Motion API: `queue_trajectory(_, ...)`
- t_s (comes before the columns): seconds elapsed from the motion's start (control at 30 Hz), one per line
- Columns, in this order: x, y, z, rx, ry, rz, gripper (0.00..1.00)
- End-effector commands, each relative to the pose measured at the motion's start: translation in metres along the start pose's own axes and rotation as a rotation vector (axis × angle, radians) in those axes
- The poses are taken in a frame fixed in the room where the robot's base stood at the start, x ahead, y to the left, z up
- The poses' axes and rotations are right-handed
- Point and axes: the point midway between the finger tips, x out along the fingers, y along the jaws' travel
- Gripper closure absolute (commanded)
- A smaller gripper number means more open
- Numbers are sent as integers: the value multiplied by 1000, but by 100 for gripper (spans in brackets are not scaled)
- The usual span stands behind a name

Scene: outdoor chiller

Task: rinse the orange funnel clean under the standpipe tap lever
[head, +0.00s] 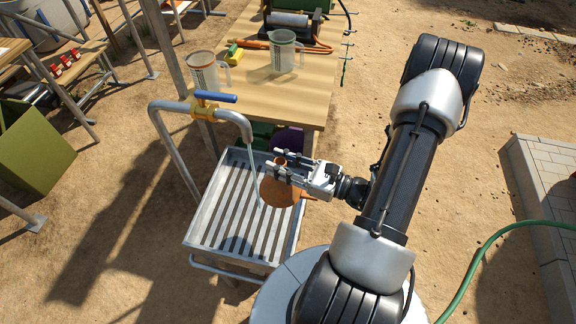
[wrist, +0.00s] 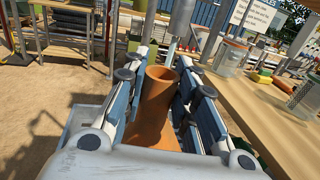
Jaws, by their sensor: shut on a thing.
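The orange funnel (head: 277,194) is in my gripper (head: 277,168), above the slatted metal drain tray. Its narrow stem points up and its wide end faces down. In the wrist view the stem (wrist: 158,95) stands between the two fingers, which are shut on it. The standpipe tap (head: 240,121) is a bent grey pipe with a yellow valve body and a blue lever (head: 216,97). A thin pale stream of water (head: 254,172) falls from its spout along the funnel's left side. I cannot tell whether it touches the funnel. The inside of the wide end is hidden.
The metal drain tray (head: 213,214) stands under the tap. A green hose (head: 480,254) and paved slab (head: 548,175) are at right. Sandy ground is open between.

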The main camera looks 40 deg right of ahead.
Motion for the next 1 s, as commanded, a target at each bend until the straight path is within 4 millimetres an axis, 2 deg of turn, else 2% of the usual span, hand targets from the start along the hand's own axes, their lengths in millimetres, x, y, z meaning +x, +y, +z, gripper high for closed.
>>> queue_trajectory(1.0,120,-8,-12,-2,-1,3,100)
